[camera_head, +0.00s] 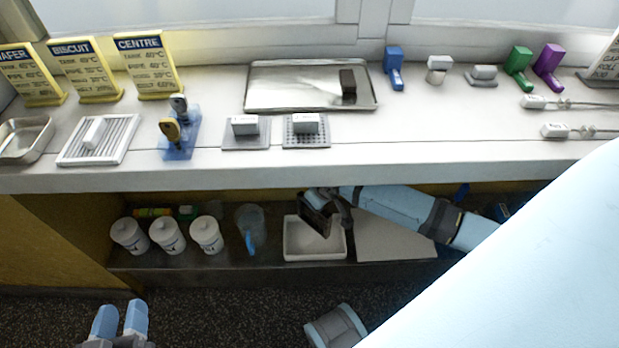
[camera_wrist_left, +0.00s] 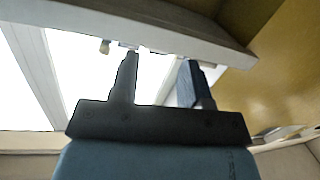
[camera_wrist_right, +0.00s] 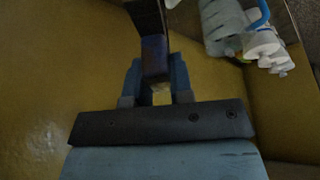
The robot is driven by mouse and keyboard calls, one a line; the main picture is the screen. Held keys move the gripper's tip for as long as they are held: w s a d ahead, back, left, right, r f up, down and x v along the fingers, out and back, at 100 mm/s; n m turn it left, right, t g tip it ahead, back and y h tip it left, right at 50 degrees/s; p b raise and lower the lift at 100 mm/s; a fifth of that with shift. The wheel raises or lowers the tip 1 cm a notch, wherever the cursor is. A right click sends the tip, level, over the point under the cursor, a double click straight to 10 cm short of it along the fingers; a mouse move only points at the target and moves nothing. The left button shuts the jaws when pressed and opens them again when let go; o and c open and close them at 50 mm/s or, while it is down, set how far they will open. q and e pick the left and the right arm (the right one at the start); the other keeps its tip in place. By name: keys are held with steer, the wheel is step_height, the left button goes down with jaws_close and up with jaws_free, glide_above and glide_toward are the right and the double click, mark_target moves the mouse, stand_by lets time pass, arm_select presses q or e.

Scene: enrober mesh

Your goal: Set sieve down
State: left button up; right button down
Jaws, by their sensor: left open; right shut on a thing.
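My right gripper (camera_wrist_right: 154,78) is shut on a dark, flat-framed thing with a blue-purple grip (camera_wrist_right: 154,55), which I take to be the sieve. In the head view the sieve (camera_head: 315,215) is a dark brown, tilted rectangle held over the white tray (camera_head: 303,255) on the lower shelf. It looks apart from the tray, though its lower edge is hard to judge. The right jaws are partly hidden there by my wrist. My left gripper (camera_head: 120,318) is open and empty, low at the left in front of the counter; its spread fingers also show in the left wrist view (camera_wrist_left: 160,75).
The lower shelf (camera_head: 180,272) holds several white tubs (camera_head: 168,237), a jug (camera_head: 250,230) and a grey board (camera_head: 395,240). The counter (camera_head: 420,150) overhangs it. On the counter are a metal tray (camera_head: 290,85), signs (camera_head: 148,68), a slatted rack (camera_head: 97,140) and coloured scoop-like things (camera_head: 519,65).

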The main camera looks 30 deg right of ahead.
steer(key=b, duration=0.2)
glide_above(315, 226)
step_height(315, 226, down, 5)
step_height(315, 226, down, 3)
steer(key=shift+f+b, duration=0.15)
steer(key=shift+b, duration=0.35)
steer(key=shift+f, duration=0.15)
arm_select(q)
step_height(315, 226, up, 6)
steer(key=d+t+h, duration=0.2)
steer(key=t, duration=0.1)
steer(key=shift+s+r, duration=0.15)
steer(key=shift+s, duration=0.1)
arm_select(e)
steer(key=c, duration=1)
jaws_free()
